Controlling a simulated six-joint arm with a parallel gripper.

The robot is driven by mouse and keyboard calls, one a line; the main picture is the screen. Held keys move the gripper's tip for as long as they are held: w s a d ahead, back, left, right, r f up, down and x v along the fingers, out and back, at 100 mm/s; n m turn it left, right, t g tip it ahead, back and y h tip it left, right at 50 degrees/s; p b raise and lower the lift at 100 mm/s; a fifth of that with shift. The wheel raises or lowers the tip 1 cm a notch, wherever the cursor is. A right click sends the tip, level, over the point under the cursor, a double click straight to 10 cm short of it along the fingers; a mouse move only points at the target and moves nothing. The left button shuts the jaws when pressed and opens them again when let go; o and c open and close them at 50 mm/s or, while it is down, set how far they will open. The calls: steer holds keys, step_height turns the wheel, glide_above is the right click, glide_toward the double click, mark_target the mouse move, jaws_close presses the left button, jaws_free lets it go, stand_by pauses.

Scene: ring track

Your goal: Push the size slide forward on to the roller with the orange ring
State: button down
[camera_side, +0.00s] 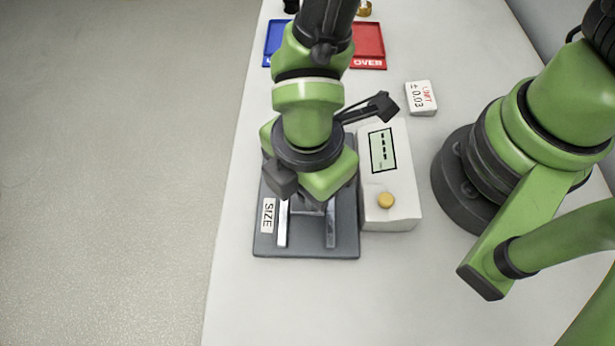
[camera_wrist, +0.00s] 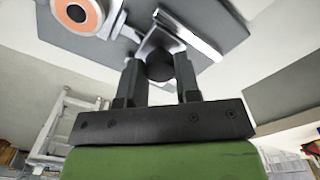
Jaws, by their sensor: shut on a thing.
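The size gauge has a dark grey base plate (camera_side: 292,251) with a SIZE label (camera_side: 267,215) and two pale rails (camera_side: 331,228). My gripper (camera_wrist: 159,66) is shut on a dark round knob (camera_wrist: 160,69) of the size slide (camera_wrist: 150,43), a metal piece beside a bright rail (camera_wrist: 190,36). In the side view my wrist hides most of the slide and the knob. A round roller with an orange ring (camera_wrist: 93,17) and a dark centre shows at the upper left of the wrist view, apart from the slide. The side view hides it.
A display box (camera_side: 400,210) with a yellow button (camera_side: 386,200) stands right of the plate. A limit card (camera_side: 421,98) lies behind it. A blue tray (camera_side: 273,45) and a red OVER tray (camera_side: 369,42) are at the back. The table front is clear.

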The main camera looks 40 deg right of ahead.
steer(key=shift+w+d, duration=0.75)
steer(key=shift+w, duration=0.1)
steer(key=c, duration=0.8)
jaws_free()
step_height(320, 180, up, 10)
steer(key=shift+f, duration=0.1)
